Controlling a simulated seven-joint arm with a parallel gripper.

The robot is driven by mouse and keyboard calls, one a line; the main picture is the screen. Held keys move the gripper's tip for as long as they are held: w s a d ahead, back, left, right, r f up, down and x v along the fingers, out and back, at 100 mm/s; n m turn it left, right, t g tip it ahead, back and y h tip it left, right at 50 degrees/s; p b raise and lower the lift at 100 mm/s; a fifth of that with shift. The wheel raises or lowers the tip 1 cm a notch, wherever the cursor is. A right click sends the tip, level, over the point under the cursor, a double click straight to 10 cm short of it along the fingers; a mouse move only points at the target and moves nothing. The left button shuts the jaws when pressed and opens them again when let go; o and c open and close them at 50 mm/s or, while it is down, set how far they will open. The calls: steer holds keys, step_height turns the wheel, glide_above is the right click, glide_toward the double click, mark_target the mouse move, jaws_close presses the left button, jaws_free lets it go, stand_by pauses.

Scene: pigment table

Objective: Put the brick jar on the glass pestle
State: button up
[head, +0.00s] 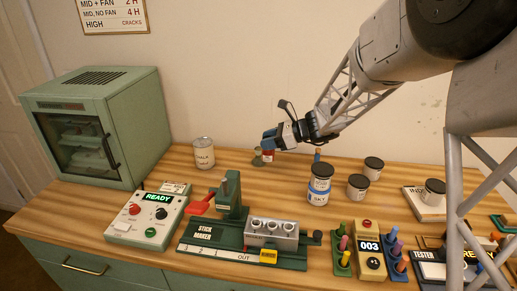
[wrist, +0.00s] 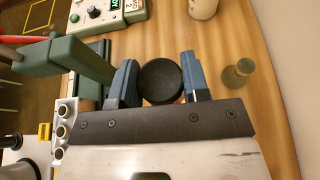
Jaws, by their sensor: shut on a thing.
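The brick jar (head: 268,155), with a red label, is between the blue fingers of my gripper (head: 270,141) at the back of the table. In the wrist view its round dark lid (wrist: 160,80) fills the gap between the two fingers (wrist: 157,84), which are shut on it. The glass pestle (head: 257,159), a small greenish piece, stands just left of the jar in the head view. In the wrist view the pestle (wrist: 238,73) is right of the right finger, apart from the jar. I cannot tell how high the jar is held.
The chalk jar (head: 204,153) stands left of the pestle. The green stick maker (head: 232,215) is in front. A stack with the sky jar (head: 318,198) and more dark-lidded jars (head: 358,187) stand to the right. A green cabinet (head: 95,125) is at the left.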

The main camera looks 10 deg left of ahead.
steer(key=shift+w, duration=0.15)
steer(key=w+a+f, duration=0.1)
steer(key=w+a, duration=0.4)
steer(key=w, duration=0.9)
steer(key=shift+a+f, duration=0.15)
steer(key=shift+f, duration=0.05)
stand_by(0.3)
steer(key=shift+w+a+f, duration=0.1)
steer(key=shift+w+f, duration=0.1)
steer(key=shift+f, duration=0.7)
steer(key=shift+w+a+f, duration=0.1)
steer(key=shift+w+f, duration=0.05)
steer(key=shift+f, duration=0.75)
steer(key=shift+f, duration=0.15)
steer(key=o, duration=1)
